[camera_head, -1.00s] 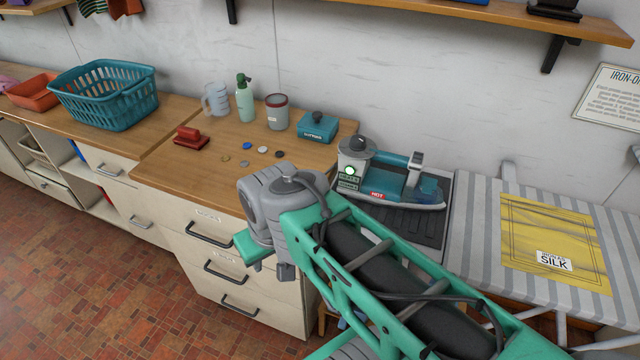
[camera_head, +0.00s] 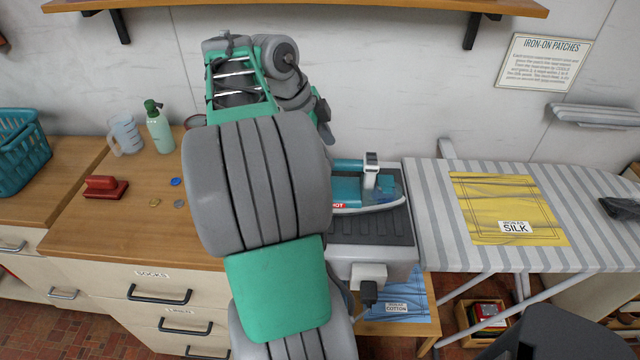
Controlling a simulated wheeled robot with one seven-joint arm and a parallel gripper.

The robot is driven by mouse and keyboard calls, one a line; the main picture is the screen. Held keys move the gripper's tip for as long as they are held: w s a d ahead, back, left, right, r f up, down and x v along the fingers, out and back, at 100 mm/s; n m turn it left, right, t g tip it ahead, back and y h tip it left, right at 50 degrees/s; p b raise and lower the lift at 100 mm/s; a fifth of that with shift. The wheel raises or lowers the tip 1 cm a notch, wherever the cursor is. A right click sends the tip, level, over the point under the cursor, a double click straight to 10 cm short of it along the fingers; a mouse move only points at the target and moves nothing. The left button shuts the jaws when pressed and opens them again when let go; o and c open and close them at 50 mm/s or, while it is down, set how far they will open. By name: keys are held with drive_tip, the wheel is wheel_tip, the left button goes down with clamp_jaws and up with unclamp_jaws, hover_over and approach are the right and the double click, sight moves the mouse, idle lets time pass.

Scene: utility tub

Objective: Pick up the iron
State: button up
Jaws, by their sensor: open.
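The iron (camera_head: 384,198) is teal and grey, with a red HOT label at its left end. It rests on the dark ribbed top of a grey station (camera_head: 372,232), right of my arm. Its handle shows above the body, and my arm hides the left part of the station. My raised arm fills the middle of the head view, and its far links bend down just left of the iron. I cannot make out my gripper's fingers; they seem hidden behind the arm.
A striped ironing board (camera_head: 440,225) with a yellow SILK cloth (camera_head: 510,208) stands right of the station. On the wooden counter (camera_head: 110,222) at left are a red block (camera_head: 105,187), a jug (camera_head: 126,134) and a green bottle (camera_head: 158,128). A shelf (camera_head: 330,6) runs above.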

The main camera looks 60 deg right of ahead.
sight(341, 160)
drive_tip(key=x, duration=0.7)
drive_tip(key=shift+s+d+b, duration=0.4)
drive_tip(key=shift+s+d, duration=0.05)
drive_tip(key=shift+s, duration=0.05)
clamp_jaws()
drive_tip(key=shift+r, duration=0.15)
